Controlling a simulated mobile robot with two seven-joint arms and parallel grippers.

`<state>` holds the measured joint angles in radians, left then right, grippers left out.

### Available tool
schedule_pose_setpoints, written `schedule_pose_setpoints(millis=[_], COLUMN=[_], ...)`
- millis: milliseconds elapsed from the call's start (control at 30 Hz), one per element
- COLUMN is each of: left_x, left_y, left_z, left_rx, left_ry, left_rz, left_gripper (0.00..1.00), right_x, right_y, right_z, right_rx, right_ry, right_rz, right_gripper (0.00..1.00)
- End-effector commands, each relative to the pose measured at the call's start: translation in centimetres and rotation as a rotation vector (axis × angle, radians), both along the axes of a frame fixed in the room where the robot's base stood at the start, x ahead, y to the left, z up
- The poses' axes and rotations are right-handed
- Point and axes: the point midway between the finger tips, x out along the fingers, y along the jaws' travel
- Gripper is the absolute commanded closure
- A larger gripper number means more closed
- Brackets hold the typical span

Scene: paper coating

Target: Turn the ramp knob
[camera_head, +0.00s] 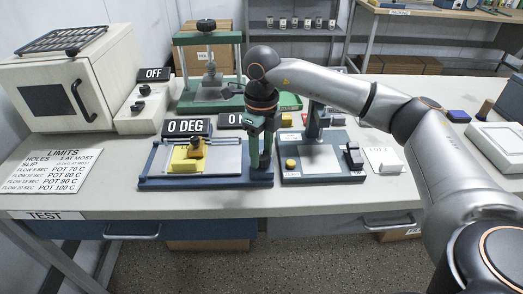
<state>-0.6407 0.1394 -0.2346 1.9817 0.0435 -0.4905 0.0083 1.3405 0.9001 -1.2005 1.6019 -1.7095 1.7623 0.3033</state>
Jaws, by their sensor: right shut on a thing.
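The ramp tester has a dark blue base (210,181) on the front of the bench. Its "0 DEG" display (187,127) stands behind it. A yellow block (187,160) with a brass-coloured weight (196,148) sits on its pale, flat-looking bed. My right gripper (261,160) points down at the right end of this base and is shut on the ramp knob, which is mostly hidden by the green fingers. My left gripper is not in view.
A second device with a dark base (322,177) and yellow knob (290,163) stands close to the right. A green press (208,91) is behind. An oven (72,82), an "OFF" control box (141,112) and a limits card (53,170) are at left.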

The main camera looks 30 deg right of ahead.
Motion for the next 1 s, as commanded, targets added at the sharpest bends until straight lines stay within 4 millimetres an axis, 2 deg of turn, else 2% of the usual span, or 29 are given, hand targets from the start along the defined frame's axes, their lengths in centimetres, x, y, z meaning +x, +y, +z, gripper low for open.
schedule_pose_setpoints(millis=[700, 1000], left_x=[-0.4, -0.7], left_y=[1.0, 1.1], left_z=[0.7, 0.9], left_rx=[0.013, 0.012], left_ry=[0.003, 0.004], left_rz=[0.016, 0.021], left_gripper=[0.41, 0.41], right_x=[0.0, 0.1], right_y=[-0.1, -0.1], right_z=[0.1, 0.1], right_rx=[0.000, 0.000], right_ry=[0.000, -0.002], right_rz=[-0.568, -0.718], right_gripper=[1.00, 1.00])
